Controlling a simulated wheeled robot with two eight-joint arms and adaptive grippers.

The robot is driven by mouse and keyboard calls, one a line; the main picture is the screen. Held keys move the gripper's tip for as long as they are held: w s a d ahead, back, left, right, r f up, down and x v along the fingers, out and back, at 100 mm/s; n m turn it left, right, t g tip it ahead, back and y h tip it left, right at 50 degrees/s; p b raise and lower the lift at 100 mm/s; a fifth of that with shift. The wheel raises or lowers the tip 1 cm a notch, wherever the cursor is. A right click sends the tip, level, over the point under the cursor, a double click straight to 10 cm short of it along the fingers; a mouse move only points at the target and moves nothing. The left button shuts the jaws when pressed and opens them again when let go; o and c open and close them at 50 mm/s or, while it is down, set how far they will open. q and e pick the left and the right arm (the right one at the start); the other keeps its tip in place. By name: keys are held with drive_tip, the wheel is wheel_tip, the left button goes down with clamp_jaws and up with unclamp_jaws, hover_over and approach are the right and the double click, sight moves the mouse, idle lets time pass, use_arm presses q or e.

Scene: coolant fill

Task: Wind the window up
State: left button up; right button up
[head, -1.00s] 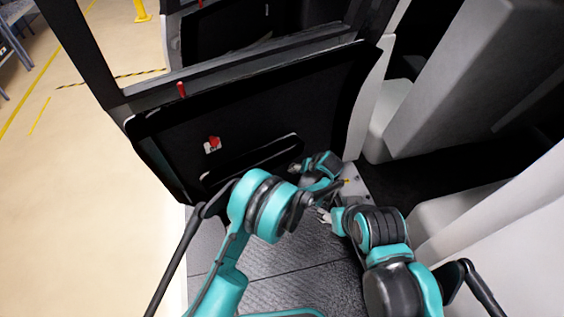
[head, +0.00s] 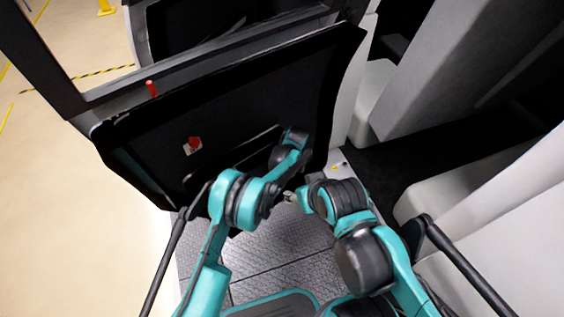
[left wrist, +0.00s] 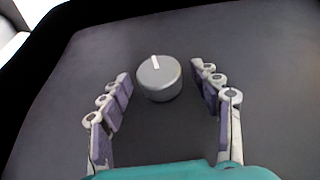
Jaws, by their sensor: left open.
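A round grey knob (left wrist: 159,78) with a white line mark shows in the left wrist view, on a dark panel. The mark points up and slightly left. My left gripper (left wrist: 161,90) is open, its fingers on either side of the knob with visible gaps. In the head view my left wrist (head: 295,140) is in front of the black door panel (head: 240,100); it hides the knob and the fingers. The window frame (head: 95,95) rises above the door; I cannot tell whether glass is in it. My right gripper (head: 290,197) is small and low, beside my left arm, its jaws unclear.
A red switch (head: 194,144) sits on the door panel and a red pin (head: 151,88) stands on its top edge. A long handle recess (head: 230,155) lies below. Pale seats (head: 455,185) are at right. The grey ribbed floor (head: 265,250) lies below my arms.

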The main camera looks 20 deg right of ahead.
use_arm(q)
drive_tip(key=shift+f, duration=0.15)
drive_tip(key=c, duration=1.2)
drive_tip(key=shift+o, duration=0.2)
drive_tip(key=shift+a+h, duration=0.1)
drive_tip(key=shift+h, duration=0.2)
drive_tip(key=t+h, duration=0.1)
drive_tip(key=h, duration=0.1)
drive_tip(key=shift+a+f+n+t+h, duration=0.1)
drive_tip(key=shift+a+n+t+h, duration=0.15)
drive_tip(key=shift+n+t+h, duration=0.15)
drive_tip(key=shift+s+n+t+h, duration=0.15)
drive_tip(key=shift+t+h, duration=0.15)
drive_tip(key=shift+h, duration=0.3)
drive_tip(key=shift+n+t+h, duration=0.15)
drive_tip(key=shift+t+h, duration=0.15)
drive_tip(key=shift+h, duration=0.3)
